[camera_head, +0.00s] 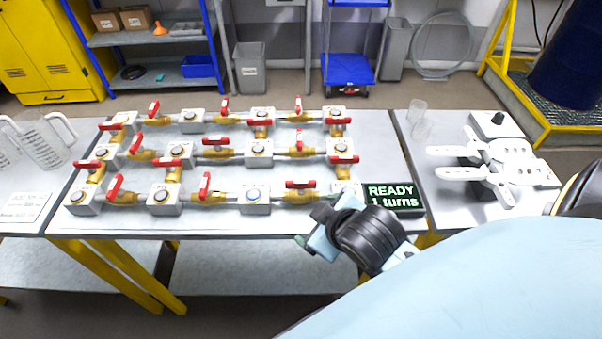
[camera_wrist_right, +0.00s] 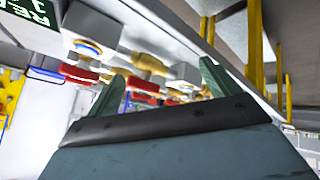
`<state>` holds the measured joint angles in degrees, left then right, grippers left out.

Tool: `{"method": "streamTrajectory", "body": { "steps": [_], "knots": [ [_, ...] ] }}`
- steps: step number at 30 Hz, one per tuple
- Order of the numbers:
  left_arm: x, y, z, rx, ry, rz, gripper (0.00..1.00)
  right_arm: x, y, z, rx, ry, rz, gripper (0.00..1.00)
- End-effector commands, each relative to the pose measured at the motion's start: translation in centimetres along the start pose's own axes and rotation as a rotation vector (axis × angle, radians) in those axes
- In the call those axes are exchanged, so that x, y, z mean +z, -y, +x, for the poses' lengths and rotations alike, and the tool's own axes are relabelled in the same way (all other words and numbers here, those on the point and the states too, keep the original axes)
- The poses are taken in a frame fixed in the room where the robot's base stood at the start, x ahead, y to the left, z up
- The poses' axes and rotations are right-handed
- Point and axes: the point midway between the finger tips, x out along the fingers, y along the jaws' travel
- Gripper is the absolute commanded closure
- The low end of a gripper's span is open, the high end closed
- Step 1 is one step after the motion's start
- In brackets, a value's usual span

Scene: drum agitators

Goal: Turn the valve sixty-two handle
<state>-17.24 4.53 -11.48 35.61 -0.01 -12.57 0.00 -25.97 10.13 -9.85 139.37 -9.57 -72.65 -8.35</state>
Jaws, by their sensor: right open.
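A grid of brass valves with red handles and grey-white blocks stands on the middle table. I cannot read any valve number, so I cannot tell which is valve sixty-two. A red-handled valve (camera_head: 301,185) at the right of the front row is the handle nearest my right gripper. My right gripper (camera_head: 312,230) is at the table's front edge, below and right of that valve. In the right wrist view its two green fingers (camera_wrist_right: 160,85) are apart with nothing between them, and red handles show beyond them. My left gripper is not in view.
A black sign (camera_head: 393,198) reading "READY 1 turns" stands right of the front row, close to my right wrist. White paddle parts (camera_head: 490,165) lie on the right table. Clear jugs (camera_head: 45,140) stand on the left table. The table front has a narrow bare strip.

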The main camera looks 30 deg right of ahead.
Motion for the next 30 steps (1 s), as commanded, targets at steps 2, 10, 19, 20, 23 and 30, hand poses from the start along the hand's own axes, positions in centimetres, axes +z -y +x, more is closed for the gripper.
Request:
{"method": "streamTrajectory", "body": {
  "steps": [2,10,19,20,23,30],
  "knots": [
    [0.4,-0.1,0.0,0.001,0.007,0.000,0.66,-3.4,-1.6,0.2,0.078,-0.124,-0.096,0.13],
    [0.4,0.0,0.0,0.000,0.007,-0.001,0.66,-16.4,-5.4,-2.8,0.434,-0.592,-0.523,0.13],
    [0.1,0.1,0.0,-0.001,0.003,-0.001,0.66,-29.3,-1.2,-14.0,1.103,-1.227,-1.309,0.13],
    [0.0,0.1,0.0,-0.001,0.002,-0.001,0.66,-29.7,-0.2,-15.0,1.175,-1.283,-1.395,0.13],
    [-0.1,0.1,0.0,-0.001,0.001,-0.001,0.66,-30.1,3.5,-17.2,1.415,-1.464,-1.686,0.13],
    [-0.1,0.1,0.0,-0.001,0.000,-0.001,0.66,-25.8,9.9,-15.6,-1.408,1.382,1.797,0.13]
  ]
}}
